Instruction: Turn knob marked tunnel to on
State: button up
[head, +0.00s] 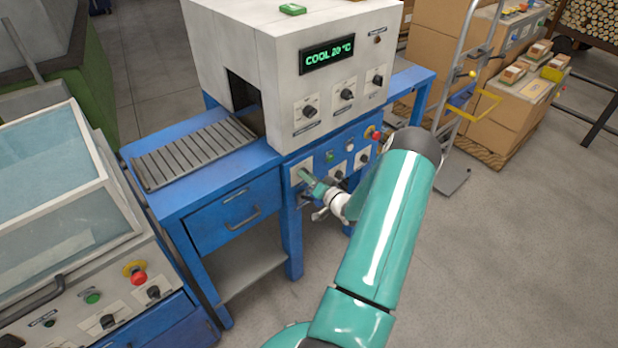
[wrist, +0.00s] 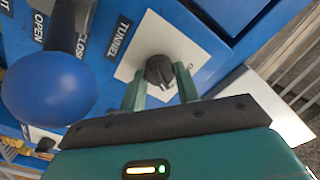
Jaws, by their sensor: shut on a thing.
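The knob marked tunnel (wrist: 160,70) is a black rotary knob on a white plate, with the word TUNNEL printed on a label beside it in the wrist view. My gripper (wrist: 162,82) has its two green fingers closed around the knob, one on each side. In the head view my gripper (head: 306,180) reaches the leftmost knob plate on the blue front panel under the tunnel machine. That knob is hidden there behind the fingers. The knob's pointer and its on and off marks are too small to read.
A large blue ball-ended handle (wrist: 45,92) stands close to the left of my fingers, by OPEN and CLOSE labels. A blue drawer (head: 236,212) lies left of the panel. Other knobs (head: 338,174) and a red button (head: 375,135) are to the right.

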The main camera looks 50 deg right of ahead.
dwell(0.4)
jog(key=o, duration=1)
jog(key=v, duration=1.4)
